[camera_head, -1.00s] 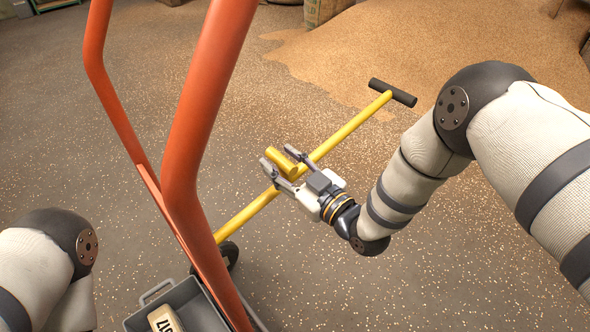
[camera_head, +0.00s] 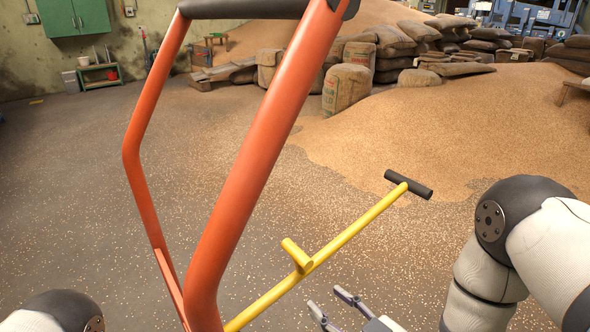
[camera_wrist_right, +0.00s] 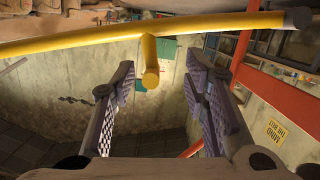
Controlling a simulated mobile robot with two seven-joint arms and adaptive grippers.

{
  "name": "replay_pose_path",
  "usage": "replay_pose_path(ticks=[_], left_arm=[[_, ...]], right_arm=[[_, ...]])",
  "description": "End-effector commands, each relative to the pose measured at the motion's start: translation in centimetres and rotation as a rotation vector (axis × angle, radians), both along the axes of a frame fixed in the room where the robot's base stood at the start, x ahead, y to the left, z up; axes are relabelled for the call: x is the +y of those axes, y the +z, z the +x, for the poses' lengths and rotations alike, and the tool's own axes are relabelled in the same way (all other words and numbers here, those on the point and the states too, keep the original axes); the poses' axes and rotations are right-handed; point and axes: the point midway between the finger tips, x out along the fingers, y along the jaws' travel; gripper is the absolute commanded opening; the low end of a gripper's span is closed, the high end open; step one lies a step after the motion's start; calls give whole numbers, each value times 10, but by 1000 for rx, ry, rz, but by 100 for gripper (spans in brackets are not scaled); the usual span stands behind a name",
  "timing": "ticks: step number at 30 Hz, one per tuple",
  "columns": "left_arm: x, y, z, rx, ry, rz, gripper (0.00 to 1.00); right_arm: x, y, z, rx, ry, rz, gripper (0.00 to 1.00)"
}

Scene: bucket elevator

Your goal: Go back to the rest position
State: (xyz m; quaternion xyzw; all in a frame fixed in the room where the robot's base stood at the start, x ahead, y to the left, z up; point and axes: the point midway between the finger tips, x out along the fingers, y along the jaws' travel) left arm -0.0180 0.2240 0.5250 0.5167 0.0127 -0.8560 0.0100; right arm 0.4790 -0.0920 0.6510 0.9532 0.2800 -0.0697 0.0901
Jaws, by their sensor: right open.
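My right gripper (camera_head: 333,308) is open and empty at the bottom of the head view, below and to the right of a yellow bar (camera_head: 338,241). The bar has a short yellow peg (camera_head: 296,254) and a black end grip (camera_head: 408,184). In the right wrist view the open fingers (camera_wrist_right: 160,100) show with the yellow peg (camera_wrist_right: 150,62) beyond and between them, apart from both. The yellow bar (camera_wrist_right: 90,38) crosses the top of that view. My left arm shows only at the lower left corner of the head view; its gripper is out of sight.
An orange-red frame (camera_head: 245,180) with a black top bar (camera_head: 245,8) stands in front, left of the yellow bar. A grain heap (camera_head: 450,130) and sacks (camera_head: 347,88) lie behind. A green cabinet (camera_head: 75,17) hangs at the back left. The floor at left is clear.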

Motion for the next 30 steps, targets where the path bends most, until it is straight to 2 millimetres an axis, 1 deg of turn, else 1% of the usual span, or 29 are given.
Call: replay_pose_path(ticks=[1, 2, 3, 4, 5, 6, 8, 9, 11, 12, 15, 16, 18, 21, 24, 30], left_arm=[[0, 14, 10, -30, 1, 0, 82], [0, 20, 14, -43, 1, 0, 82], [0, 27, 20, -61, 2, 0, 82], [0, 32, 24, -75, 3, 0, 82], [0, 37, 28, -88, 3, 0, 82], [0, 44, 33, -105, 4, 0, 82], [0, 53, 42, -133, 4, -1, 82], [0, 60, 48, -152, 6, -1, 82], [-1, 69, 57, -182, 6, -1, 82], [-1, 75, 62, -201, 6, -1, 82], [-1, 86, 74, -242, 7, -1, 82], [-1, 89, 77, -252, 7, -1, 82], [-1, 93, 81, -267, 7, -1, 82], [-1, 95, 83, -275, 8, -2, 82], [-1, 95, 83, -272, 8, -2, 82], [-1, 94, 81, -269, 8, -1, 82]], right_arm=[[-8, -10, -21, 130, -28, -29, 41], [-15, -23, -38, 228, -51, -48, 41], [-25, -39, -64, 361, -85, -74, 41], [-33, -50, -85, 458, -112, -93, 41], [-40, -59, -106, 550, -139, -111, 41], [-51, -68, -135, 669, -177, -134, 41], [-67, -76, -181, 842, -238, -169, 41], [-76, -77, -212, 950, -278, -191, 41], [-90, -74, -258, 1103, -342, -223, 41], [-99, -69, -287, 1196, -384, -243, 41], [-116, -53, -349, 1390, -482, -287, 41], [-120, -48, -363, 1434, -505, -297, 41], [-126, -39, -390, 1517, -551, -316, 41], [-130, -32, -410, 1581, -586, -332, 41], [-131, -31, -416, 1601, -595, -338, 41], [-131, -32, -416, 1600, -592, -338, 41]])
